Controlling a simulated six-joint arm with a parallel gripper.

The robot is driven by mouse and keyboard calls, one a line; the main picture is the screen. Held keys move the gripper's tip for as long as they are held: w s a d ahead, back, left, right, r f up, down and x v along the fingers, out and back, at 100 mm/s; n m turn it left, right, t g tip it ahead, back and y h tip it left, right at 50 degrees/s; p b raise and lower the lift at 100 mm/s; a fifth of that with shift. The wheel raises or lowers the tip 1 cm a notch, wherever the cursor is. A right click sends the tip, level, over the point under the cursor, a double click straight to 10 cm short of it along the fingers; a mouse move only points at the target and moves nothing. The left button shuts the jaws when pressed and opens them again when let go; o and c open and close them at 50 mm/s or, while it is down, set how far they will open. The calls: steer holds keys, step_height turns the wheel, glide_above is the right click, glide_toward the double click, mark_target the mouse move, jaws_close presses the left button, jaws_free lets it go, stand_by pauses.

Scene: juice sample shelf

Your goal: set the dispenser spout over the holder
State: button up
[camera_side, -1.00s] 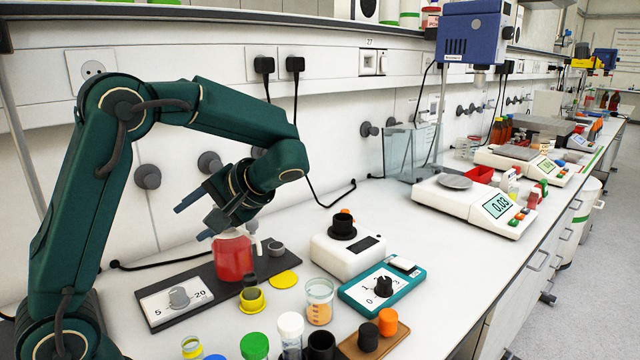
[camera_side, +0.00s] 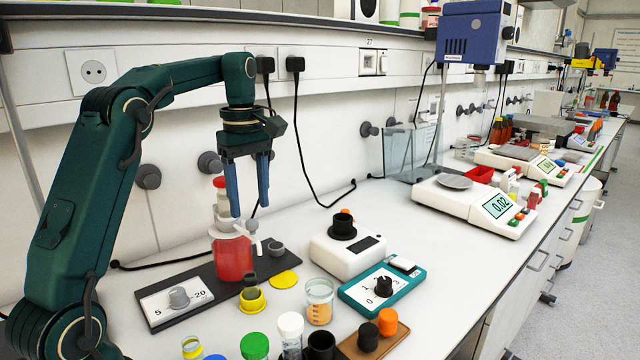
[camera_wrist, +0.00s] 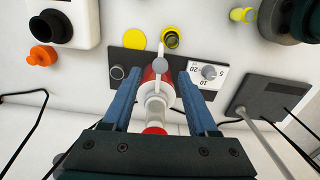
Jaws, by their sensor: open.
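The dispenser is a bottle of red liquid (camera_side: 233,259) with a white pump head (camera_side: 223,210) and red top, upright on a dark base. Its pale spout (camera_wrist: 161,53) points up the picture in the wrist view, between a yellow disc (camera_wrist: 116,72) and the yellow holder (camera_wrist: 171,38); its tip appears left of the holder there. In the side view the holder (camera_side: 252,304) stands in front of the bottle. My gripper (camera_side: 250,208) points down above the dispenser, open. In the wrist view its fingers (camera_wrist: 158,78) lie either side of the pump head, with gaps.
A white dial card (camera_side: 178,300) lies on the base left of the bottle. A white device (camera_side: 348,250) and a teal dial box (camera_side: 382,288) stand to the right. A clear cup (camera_side: 319,302) and several coloured caps stand in front. The wall is close behind.

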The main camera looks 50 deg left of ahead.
mark_target(251, 221)
steer(key=shift+f, duration=1.6)
jaws_close()
stand_by(0.3)
